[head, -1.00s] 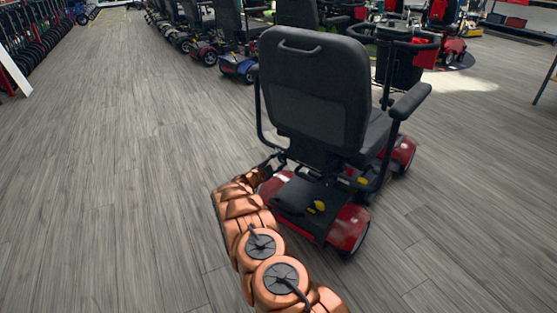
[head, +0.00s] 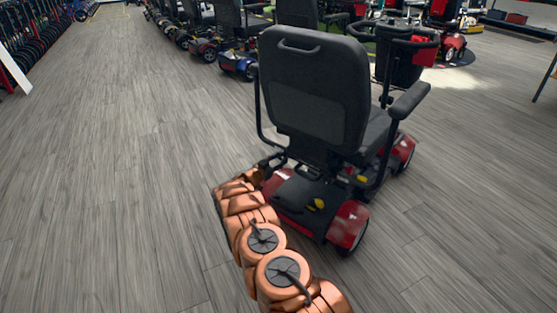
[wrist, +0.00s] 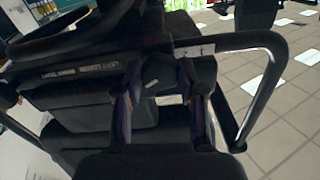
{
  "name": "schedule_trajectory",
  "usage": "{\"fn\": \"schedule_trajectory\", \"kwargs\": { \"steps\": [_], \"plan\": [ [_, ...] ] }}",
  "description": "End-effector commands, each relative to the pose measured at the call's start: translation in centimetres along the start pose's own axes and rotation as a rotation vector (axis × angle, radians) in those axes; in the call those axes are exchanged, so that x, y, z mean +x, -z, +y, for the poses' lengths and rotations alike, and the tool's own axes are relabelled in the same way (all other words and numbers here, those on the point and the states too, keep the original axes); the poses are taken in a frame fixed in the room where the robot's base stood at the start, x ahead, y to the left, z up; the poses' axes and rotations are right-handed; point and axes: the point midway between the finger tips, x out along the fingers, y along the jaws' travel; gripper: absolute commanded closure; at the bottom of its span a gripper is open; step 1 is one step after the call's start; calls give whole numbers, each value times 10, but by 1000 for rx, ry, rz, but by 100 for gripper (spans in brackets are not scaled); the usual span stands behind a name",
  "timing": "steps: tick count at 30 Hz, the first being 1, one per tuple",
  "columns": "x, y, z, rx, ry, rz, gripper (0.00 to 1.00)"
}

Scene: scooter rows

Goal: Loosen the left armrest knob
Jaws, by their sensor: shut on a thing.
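The red and black mobility scooter (head: 345,225) stands with the back of its seat (head: 315,95) toward me. Its left armrest tube (head: 260,115) runs down the left side of the seat and shows as a bent bar at right in the wrist view (wrist: 262,85). My gripper (head: 272,162) is low beside the seat's left side, under that tube. In the wrist view its two dark fingers (wrist: 160,112) with purplish inner pads are shut on the small black armrest knob (wrist: 158,76). The knob is dark and partly hidden by the fingers.
More scooters (head: 205,48) stand in a row behind, at upper left. A rack of dark items (head: 28,35) lines the far left. The grey plank floor (head: 110,170) is clear to the left and front. The right armrest (head: 408,100) sticks out on the scooter's other side.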

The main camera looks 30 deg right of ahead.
Motion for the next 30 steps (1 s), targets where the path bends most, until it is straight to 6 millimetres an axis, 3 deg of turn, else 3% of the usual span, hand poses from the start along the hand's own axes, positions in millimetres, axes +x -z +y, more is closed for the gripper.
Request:
{"fn": "schedule_trajectory", "kwargs": {
  "steps": [17, 18, 24, 30],
  "plan": [
    [0, -2, 1, -34, -1, -3, 95],
    [0, -2, 1, -34, -1, -4, 57],
    [0, -2, 1, -32, -1, -2, 37],
    [0, -1, 0, -31, 0, -1, 35]
  ]
}}
